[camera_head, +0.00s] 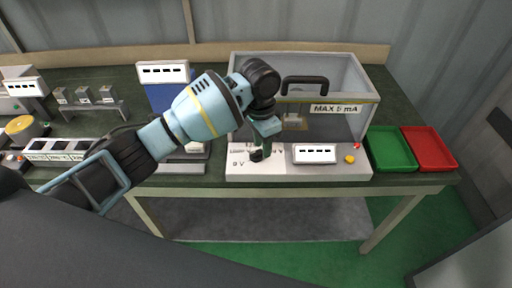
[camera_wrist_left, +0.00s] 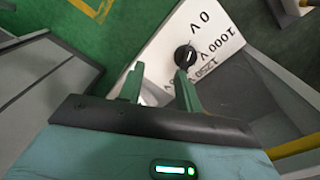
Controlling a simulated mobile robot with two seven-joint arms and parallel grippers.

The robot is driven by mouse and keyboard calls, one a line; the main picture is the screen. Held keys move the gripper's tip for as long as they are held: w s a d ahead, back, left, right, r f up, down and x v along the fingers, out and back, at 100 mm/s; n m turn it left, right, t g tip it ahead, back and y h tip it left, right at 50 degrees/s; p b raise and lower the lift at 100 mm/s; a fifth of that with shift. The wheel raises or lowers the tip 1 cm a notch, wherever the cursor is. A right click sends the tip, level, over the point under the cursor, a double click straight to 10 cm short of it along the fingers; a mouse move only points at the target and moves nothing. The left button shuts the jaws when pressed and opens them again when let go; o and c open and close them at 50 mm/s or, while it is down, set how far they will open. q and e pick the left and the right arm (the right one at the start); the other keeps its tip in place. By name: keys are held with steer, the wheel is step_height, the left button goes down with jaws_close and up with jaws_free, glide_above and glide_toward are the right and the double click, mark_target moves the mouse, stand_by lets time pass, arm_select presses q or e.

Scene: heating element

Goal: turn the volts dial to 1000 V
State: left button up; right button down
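The volts dial (camera_wrist_left: 185,56) is a small black knob on a white panel (camera_wrist_left: 160,40). In the left wrist view the printed labels 0 V, 1000 V and 1250 V lie around it. A pale mark shows on the knob, but its exact setting is too small to tell. My left gripper (camera_wrist_left: 158,70) has its green fingers apart, with bare panel between them. The dial appears just beyond the right-hand fingertip, not between the fingers. In the head view my left gripper (camera_head: 261,150) points down over the dial (camera_head: 256,156) and partly hides it and its labels. My right gripper is not in view.
A clear box (camera_head: 340,75) with a black handle and a "MAX 5 mA" label stands behind the panel. A display (camera_head: 314,153) and yellow button (camera_head: 349,159) are to the right. Green (camera_head: 390,165) and red (camera_head: 445,165) trays sit at the bench's right end.

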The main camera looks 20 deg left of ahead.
mark_target(256, 152)
arm_select(q)
steer(key=w+a+r, duration=0.3)
steer(key=r, duration=0.3)
steer(key=shift+n+y, duration=0.3)
steer(key=f, duration=0.6)
steer(key=f+b, duration=0.1)
steer(key=f, duration=0.5)
steer(key=shift+w+d+f, duration=0.15)
steer(key=shift+d+f, duration=0.05)
steer(key=shift+c, duration=0.3)
jaws_close()
